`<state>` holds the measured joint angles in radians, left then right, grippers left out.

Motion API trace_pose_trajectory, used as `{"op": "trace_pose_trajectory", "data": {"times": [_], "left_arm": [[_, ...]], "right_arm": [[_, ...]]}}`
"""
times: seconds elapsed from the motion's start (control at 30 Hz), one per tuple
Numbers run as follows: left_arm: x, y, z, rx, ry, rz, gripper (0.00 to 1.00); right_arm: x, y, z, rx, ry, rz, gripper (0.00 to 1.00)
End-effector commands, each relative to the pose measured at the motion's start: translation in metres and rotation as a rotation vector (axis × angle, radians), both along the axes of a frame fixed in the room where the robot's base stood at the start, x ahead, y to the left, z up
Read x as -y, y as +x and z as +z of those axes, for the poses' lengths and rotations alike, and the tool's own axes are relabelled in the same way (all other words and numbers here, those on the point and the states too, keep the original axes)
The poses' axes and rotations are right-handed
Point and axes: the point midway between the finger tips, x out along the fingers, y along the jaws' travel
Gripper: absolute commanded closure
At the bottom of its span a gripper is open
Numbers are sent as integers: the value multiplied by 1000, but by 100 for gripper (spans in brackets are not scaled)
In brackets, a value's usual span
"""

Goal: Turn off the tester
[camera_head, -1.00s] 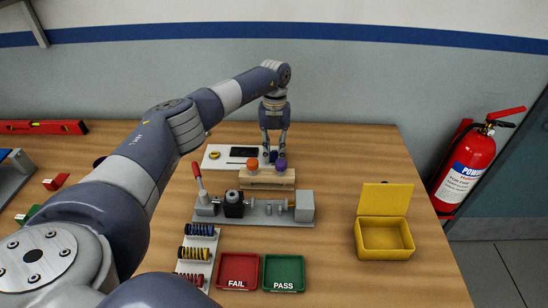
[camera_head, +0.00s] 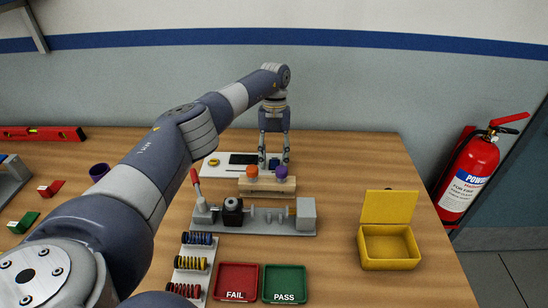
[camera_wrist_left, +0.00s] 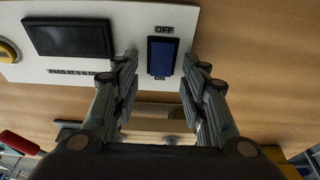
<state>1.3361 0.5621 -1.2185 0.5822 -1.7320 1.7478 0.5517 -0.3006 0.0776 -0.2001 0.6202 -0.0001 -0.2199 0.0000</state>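The tester is a white panel (camera_head: 212,169) at the back of the table, with a dark screen (camera_head: 243,158). In the left wrist view it has a dark screen (camera_wrist_left: 68,38), a yellow round button (camera_wrist_left: 8,50) and a blue rocker switch (camera_wrist_left: 162,57). OFF is printed at the switch's top end and ON at its lower end. My left gripper (camera_head: 274,161) points down over the panel's right end. In the left wrist view its fingers (camera_wrist_left: 160,68) are open, one on each side of the switch; contact cannot be told. My right gripper is not in view.
A wooden block (camera_head: 266,186) with orange and purple tops stands in front of the panel. A grey fixture (camera_head: 270,228) with a red lever is nearer. Red FAIL (camera_head: 237,279) and green PASS (camera_head: 285,282) trays and an open yellow box (camera_head: 390,247) stand forward and right.

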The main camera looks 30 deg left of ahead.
Motion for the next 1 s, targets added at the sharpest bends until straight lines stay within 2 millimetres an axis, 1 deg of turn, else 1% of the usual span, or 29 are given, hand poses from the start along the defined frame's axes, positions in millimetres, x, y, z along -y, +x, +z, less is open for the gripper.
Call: {"op": "trace_pose_trajectory", "data": {"times": [0.17,0.27,0.47,0.6,0.8,1.0], "left_arm": [[0,1,4,1,0,0,60],[-1,5,17,4,0,0,60],[-7,13,53,3,0,1,60],[-9,15,63,0,-1,1,60],[-10,16,72,0,0,0,60],[-11,16,73,0,0,0,60]], "right_arm": [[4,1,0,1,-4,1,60],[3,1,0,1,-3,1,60],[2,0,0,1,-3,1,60],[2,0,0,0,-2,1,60],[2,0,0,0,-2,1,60],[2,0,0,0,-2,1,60]]}}
